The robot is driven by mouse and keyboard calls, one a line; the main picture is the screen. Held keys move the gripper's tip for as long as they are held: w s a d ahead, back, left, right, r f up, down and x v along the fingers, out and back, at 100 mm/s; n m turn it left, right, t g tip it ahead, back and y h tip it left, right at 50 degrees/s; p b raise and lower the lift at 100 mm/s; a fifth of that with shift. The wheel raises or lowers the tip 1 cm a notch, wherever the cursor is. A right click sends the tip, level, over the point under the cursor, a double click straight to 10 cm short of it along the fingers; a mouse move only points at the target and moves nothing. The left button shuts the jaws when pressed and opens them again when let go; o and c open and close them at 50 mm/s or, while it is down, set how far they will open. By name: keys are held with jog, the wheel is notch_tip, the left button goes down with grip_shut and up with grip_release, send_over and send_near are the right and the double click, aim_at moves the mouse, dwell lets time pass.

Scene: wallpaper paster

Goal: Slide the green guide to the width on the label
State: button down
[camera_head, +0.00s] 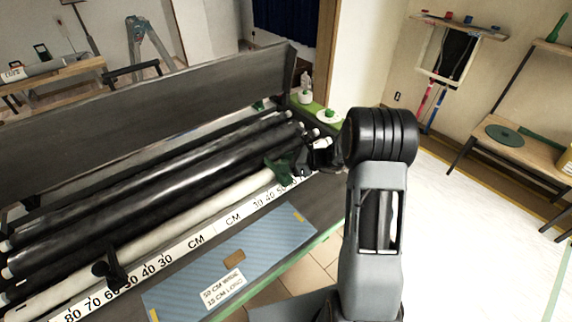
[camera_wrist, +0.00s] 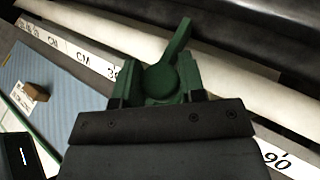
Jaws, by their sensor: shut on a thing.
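The green guide (camera_head: 281,167) sits on the ruler rail at the right part of the paster, near the 30–50 marks. In the wrist view the green guide (camera_wrist: 168,75) fills the middle, with a round knob and an upright lever. My gripper (camera_head: 312,160) is at the guide and shut on it; its dark body covers the guide's lower part in the wrist view. The white ruler (camera_head: 215,233) with black CM numbers runs along the front. The label (camera_head: 222,290) lies on the blue mat and reads 50 CM wide, with a second line of length.
A black guide (camera_head: 110,268) sits on the left half of the ruler. Black rollers (camera_head: 150,185) and a white roll lie behind it. A blue mat (camera_head: 250,250) with a small brown block (camera_head: 234,258) lies in front.

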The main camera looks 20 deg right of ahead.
jog(key=c, duration=0.7)
grip_release()
jog(key=shift+a, duration=0.1)
jog(key=b+v, duration=0.1)
jog(key=v, duration=1.3)
jog(key=shift+w, duration=0.1)
